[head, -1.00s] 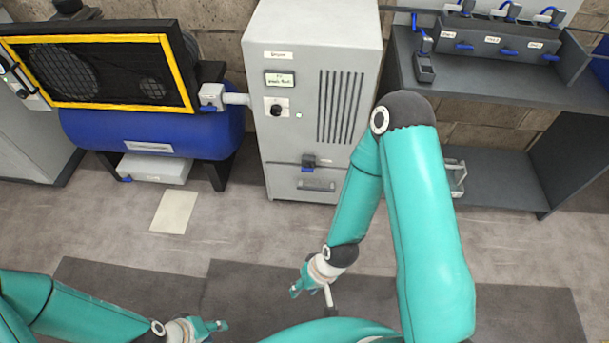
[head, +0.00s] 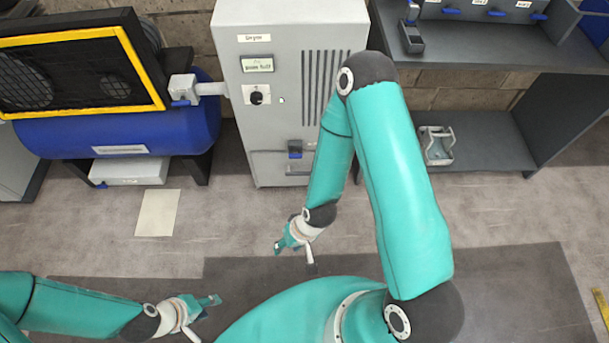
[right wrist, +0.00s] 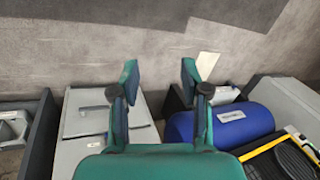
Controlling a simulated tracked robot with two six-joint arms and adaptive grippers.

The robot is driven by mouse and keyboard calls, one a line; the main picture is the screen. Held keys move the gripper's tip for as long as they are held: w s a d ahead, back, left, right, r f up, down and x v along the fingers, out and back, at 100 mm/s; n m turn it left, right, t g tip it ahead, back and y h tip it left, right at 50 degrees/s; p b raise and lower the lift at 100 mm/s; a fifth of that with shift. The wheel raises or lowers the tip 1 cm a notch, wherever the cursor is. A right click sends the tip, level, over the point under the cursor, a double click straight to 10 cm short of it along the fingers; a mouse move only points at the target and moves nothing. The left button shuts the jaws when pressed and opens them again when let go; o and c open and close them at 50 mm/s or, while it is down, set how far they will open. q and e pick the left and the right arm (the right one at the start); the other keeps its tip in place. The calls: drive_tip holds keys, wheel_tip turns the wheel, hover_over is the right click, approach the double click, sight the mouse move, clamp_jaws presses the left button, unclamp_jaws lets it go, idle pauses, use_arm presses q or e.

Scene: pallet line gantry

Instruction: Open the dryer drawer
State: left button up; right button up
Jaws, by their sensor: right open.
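The dryer (head: 238,95) is a tall light-grey cabinet with a knob, labels and vent slots, at the top centre of the head view. My right arm hides the drawer's right part. In the right wrist view the grey front with a dark handle (right wrist: 95,107) shows at the left, beyond the fingers. My right gripper (right wrist: 160,78) is open and empty, short of the dryer. My left gripper (head: 205,315) is low at the left, over the floor; its jaw gap is unclear.
A blue tank (head: 190,130) with a yellow-framed dark panel (head: 80,70) stands left of the dryer. A dark shelf unit (head: 480,150) stands right, with a grey metal frame (head: 437,146) on its lower shelf. The floor before the dryer is clear except a pale sheet (head: 158,213).

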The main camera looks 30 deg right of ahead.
drive_tip(key=w+d+f+m+t+h+b, duration=0.1)
drive_tip(key=w+d+f+m+t+b, duration=0.2)
drive_tip(key=w+f, duration=0.5)
drive_tip(key=w+d+f+m+t+h+b, duration=0.1)
drive_tip(key=w+d+f+m+t+b, duration=0.15)
drive_tip(key=w+f+b, duration=0.55)
drive_tip(key=m+t+h+b, duration=0.8)
drive_tip(key=m+h+b, duration=0.3)
drive_tip(key=m+b, duration=0.4)
approach(305, 175)
drive_tip(key=shift+m, duration=0.35)
drive_tip(key=b+x, duration=0.5)
drive_tip(key=x, duration=0.4)
drive_tip(key=shift+w+d+f, duration=0.15)
drive_tip(key=shift+w+d, duration=0.05)
drive_tip(key=shift+w+d+b, duration=0.35)
drive_tip(key=shift+w, duration=0.25)
drive_tip(key=shift+c, duration=0.3)
drive_tip(key=c, duration=0.8)
clamp_jaws()
